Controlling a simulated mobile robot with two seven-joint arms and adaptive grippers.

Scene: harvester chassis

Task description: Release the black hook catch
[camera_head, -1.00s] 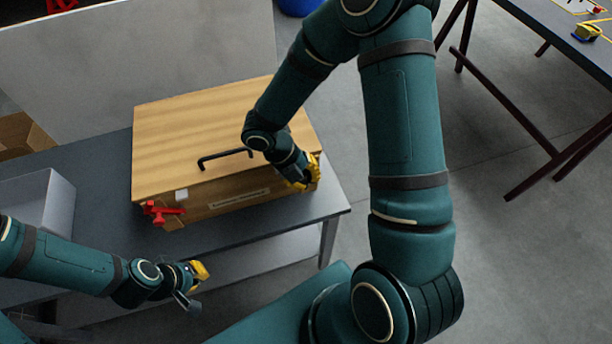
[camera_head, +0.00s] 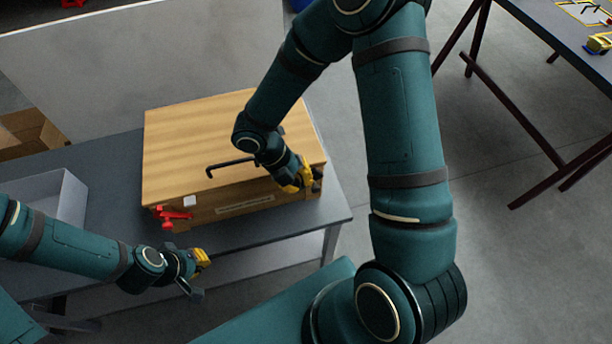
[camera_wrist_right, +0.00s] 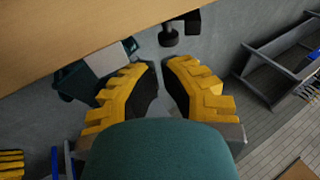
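A wooden box (camera_head: 180,140) with a black bar handle (camera_head: 228,166) on its lid stands on a grey table. A red catch (camera_head: 172,216) is at its left front. My right gripper (camera_head: 306,178) is at the box's right front corner and covers much of it. In the right wrist view its yellow fingers (camera_wrist_right: 163,72) are apart with nothing between them. A small black part (camera_wrist_right: 169,38) lies beyond the fingertips by the box edge; I cannot tell for sure whether it is the black hook catch. My left gripper (camera_head: 204,275) is empty, its fingers apart, before the table's front edge.
The grey table (camera_head: 110,160) holds a pale open bin (camera_head: 70,196) at the left. A cardboard box (camera_head: 28,132) is behind it. A second table (camera_head: 545,20) stands at upper right, with open floor between.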

